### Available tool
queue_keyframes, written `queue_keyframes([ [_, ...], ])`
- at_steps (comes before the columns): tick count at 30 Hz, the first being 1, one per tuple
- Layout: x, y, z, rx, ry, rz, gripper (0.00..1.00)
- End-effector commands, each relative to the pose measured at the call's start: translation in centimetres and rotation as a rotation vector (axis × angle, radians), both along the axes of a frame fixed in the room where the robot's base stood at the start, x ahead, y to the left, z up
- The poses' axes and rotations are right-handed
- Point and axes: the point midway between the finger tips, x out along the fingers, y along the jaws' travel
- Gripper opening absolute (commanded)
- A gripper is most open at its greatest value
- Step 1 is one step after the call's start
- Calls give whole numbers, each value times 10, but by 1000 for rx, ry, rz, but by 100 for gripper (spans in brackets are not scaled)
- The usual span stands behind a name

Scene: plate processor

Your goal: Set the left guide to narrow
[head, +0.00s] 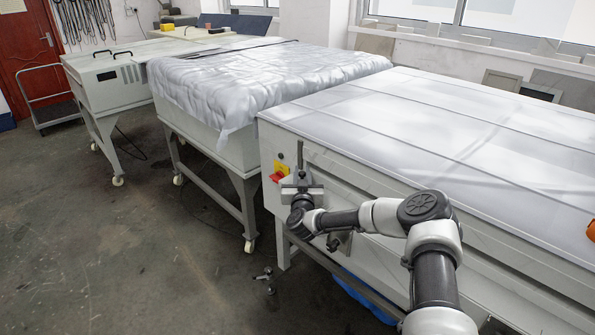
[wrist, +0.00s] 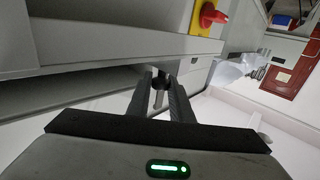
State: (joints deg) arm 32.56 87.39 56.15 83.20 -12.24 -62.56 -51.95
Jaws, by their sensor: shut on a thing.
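My gripper (head: 301,178) is at the near left corner of the pale machine (head: 420,120) on the right in the head view. In the wrist view my gripper (wrist: 163,80) has its two dark fingers on either side of a small dark knob-like part (wrist: 164,77), with a thin metal piece below it. It is shut on this part, which I take to be the left guide's knob. A thin dark rod (head: 300,154) stands upright just above the gripper in the head view. The guide's setting cannot be read; my gripper and wrist hide much of it.
A red switch on a yellow plate (head: 281,172) is close left of my gripper; the red switch (wrist: 212,15) also shows in the wrist view. A plastic-covered machine (head: 260,80) stands to the left. A grey bracket (head: 341,242) sits below my arm.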

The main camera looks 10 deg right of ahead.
Motion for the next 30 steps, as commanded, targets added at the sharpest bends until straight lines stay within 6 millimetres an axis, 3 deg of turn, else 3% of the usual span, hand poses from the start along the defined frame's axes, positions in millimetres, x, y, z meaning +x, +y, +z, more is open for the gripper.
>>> queue_keyframes([
  [19,-91,-68,0,-1,0,-4,0],
  [30,-110,-81,0,0,0,-3,0],
])
